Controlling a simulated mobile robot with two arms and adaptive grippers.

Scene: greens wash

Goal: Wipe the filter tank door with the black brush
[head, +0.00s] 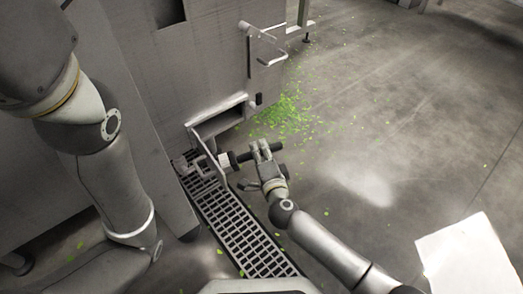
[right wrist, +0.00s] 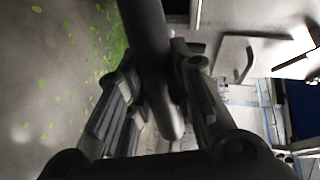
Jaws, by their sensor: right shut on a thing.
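My right gripper (head: 264,149) is shut on the dark handle of the black brush (head: 245,156). A pale piece shows at the brush's left end, close to a small framed opening (head: 208,150) low on the grey machine; I cannot tell whether they touch. In the right wrist view the dark handle (right wrist: 150,50) runs between the two fingers of the right gripper (right wrist: 160,95). I cannot tell for certain which part of the machine front (head: 215,70) is the filter tank door. My left arm shows at the left, but its gripper does not.
A floor drain grate (head: 240,232) runs beneath the brush. Green leaf scraps (head: 285,115) lie scattered on the concrete floor by the machine. A bent handle (head: 262,32) sticks out from the machine. A white panel (head: 468,262) is at the lower right. The floor at right is open.

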